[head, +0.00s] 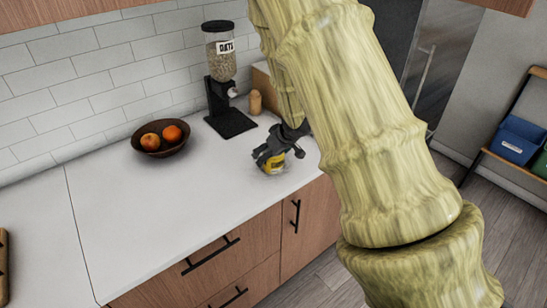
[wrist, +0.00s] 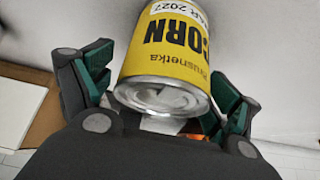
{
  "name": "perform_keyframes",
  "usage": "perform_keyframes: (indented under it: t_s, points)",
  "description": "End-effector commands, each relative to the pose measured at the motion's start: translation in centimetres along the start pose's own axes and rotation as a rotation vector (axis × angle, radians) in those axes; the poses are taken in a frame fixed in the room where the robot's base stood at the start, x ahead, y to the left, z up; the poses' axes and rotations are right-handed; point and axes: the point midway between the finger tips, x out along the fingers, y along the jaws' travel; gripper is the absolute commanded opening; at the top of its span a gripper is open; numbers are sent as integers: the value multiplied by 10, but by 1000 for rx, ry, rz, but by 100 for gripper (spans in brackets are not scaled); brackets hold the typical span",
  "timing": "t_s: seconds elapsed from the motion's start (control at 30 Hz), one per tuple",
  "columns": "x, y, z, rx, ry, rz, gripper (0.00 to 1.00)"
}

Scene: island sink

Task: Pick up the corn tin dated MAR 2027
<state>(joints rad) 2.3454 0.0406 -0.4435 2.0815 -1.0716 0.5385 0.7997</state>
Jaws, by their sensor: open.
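A yellow corn tin (wrist: 168,55) is in the wrist view, with "CORN" in black letters and a white date label (wrist: 185,10). The label reads "2027" with part of the month visible before it. The tin stands on the white counter in the head view (head: 275,163), partly hidden by my gripper. My gripper (head: 277,160) is open at the tin. In the wrist view its two green-padded fingers (wrist: 167,98) lie on either side of the tin. I cannot tell whether either finger touches it.
A dark bowl (head: 160,151) with orange and red fruit stands left on the counter (head: 130,220). A dispenser labelled "OATS" (head: 222,75), a small wooden jar (head: 255,102) and a tan box (head: 262,80) stand behind my gripper. The front left of the counter is clear.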

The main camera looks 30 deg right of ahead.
Motion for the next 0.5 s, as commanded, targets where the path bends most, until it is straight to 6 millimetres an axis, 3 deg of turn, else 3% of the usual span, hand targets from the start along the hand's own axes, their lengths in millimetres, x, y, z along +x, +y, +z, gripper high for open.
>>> perform_keyframes:
  t_s: [0.43, 0.5]
  points:
    - [11, 0, 0, 1, 0, 0, 90]
    - [11, 0, 0, 1, 0, 0, 81]
